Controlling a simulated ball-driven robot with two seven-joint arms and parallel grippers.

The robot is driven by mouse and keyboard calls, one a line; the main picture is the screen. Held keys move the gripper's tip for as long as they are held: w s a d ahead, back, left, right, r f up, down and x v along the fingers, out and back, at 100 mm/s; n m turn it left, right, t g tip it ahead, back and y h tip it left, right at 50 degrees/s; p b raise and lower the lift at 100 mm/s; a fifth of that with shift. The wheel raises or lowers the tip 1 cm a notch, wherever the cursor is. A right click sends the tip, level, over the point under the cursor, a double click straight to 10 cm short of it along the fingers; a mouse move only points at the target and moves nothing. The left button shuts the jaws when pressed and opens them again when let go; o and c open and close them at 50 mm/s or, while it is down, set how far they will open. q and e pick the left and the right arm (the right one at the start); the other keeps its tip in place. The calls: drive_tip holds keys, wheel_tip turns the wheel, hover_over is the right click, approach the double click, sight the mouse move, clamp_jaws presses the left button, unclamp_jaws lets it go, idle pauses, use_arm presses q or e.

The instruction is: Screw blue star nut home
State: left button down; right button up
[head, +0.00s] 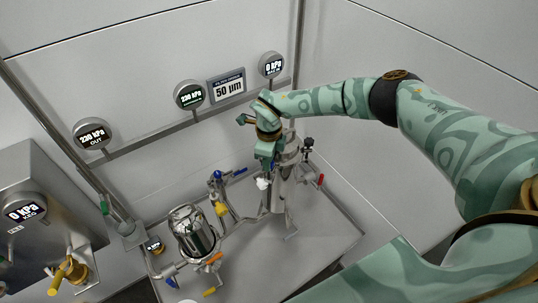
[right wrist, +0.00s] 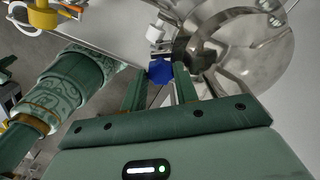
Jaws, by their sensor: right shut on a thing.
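The blue star nut (right wrist: 160,71) shows between the fingertips of my right gripper (right wrist: 160,80) in the right wrist view. The fingers are shut on it. It sits beside the metal vessel (right wrist: 235,50), near a dark clamp-like part. In the head view my right gripper (head: 265,163) points down at the upper left side of the upright steel housing (head: 290,180). The nut cannot be made out there, as the gripper covers it. Whether the nut is fully seated cannot be told. My left gripper is not in view.
A shiny round vessel (head: 190,230) stands left on the steel skid. Piping with a blue-handled valve (head: 217,176) runs between it and the housing. A red handle (head: 320,180) sticks out at right. Gauges line the wall rail (head: 150,138). The skid's right front (head: 310,240) is bare.

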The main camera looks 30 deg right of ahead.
drive_tip(key=m+p, duration=0.2)
drive_tip(key=m, duration=0.3)
drive_tip(key=shift+w+r+m, duration=0.1)
drive_tip(key=shift+w+m, duration=0.05)
drive_tip(key=shift+m, duration=0.15)
idle(0.4)
drive_tip(key=o, duration=1)
